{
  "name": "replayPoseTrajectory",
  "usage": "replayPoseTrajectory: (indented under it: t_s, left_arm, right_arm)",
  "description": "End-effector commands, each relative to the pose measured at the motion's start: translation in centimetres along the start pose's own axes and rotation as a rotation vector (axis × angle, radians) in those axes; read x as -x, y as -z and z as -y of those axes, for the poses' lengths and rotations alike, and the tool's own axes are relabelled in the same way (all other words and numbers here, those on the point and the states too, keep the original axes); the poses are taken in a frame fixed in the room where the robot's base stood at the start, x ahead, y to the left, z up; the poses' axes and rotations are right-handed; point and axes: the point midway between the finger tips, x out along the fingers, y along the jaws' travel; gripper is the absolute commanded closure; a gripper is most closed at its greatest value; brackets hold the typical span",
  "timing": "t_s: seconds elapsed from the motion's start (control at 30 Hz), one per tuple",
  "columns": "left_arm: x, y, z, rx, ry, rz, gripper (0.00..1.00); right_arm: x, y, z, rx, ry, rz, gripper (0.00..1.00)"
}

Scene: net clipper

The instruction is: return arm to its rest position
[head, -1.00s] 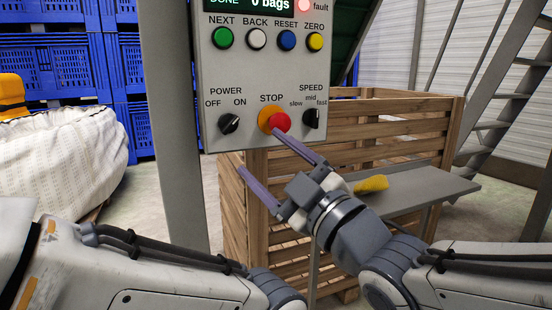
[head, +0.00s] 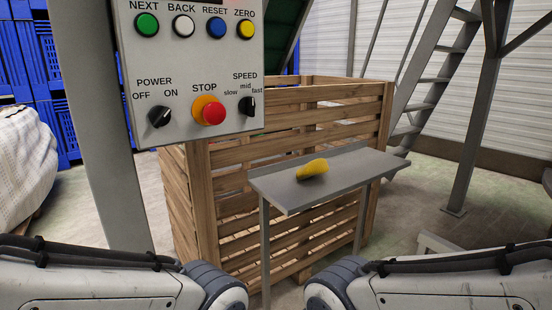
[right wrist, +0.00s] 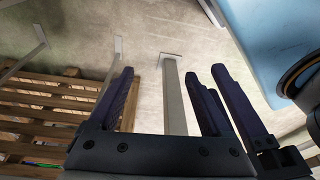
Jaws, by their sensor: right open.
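In the head view, my right arm (head: 440,280) comes in from the lower right and my left arm (head: 100,285) from the lower left. Neither gripper shows there. In the right wrist view my right gripper (right wrist: 159,73) is open, with nothing between its fingers, above bare floor. Another dark finger (right wrist: 238,105) stands close to its right; it looks like part of my left gripper, whose other finger I cannot make out. The control panel (head: 190,60) with its red stop button (head: 213,113) is clear of both arms.
A wooden slatted crate (head: 230,165) stands in the middle, with a grey shelf (head: 345,175) before it holding a yellow object (head: 313,169). Blue crates (head: 35,55) and a white sack (head: 25,165) are at left, metal stairs (head: 430,75) at right. Open floor lies right of the shelf.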

Motion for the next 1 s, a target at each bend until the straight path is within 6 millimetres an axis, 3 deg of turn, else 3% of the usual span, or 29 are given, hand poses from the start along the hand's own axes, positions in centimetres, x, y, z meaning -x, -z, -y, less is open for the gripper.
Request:
replayPoseTrajectory:
  t_s: [0.1, 0.17, 0.47, 1.0]
  left_arm:
    - [0.0, 0.0, 0.0, 0.000, 0.000, 0.000, 0.50]
    - [2.3, 0.1, -0.2, 0.000, 0.000, 0.001, 0.50]
    - [9.8, 0.5, -0.7, 0.000, 0.000, 0.000, 0.50]
    - [27.8, 1.5, -2.0, 0.000, 0.000, 0.000, 0.50]
  right_arm:
    - [0.1, -4.4, 1.1, -0.074, 0.032, 0.181, 0.18]
    - [2.5, -3.8, 1.2, -0.077, 0.032, 0.182, 0.18]
    - [9.7, -2.0, 1.3, -0.073, 0.031, 0.178, 0.18]
    - [27.2, 2.2, 1.9, -0.073, 0.031, 0.177, 0.18]
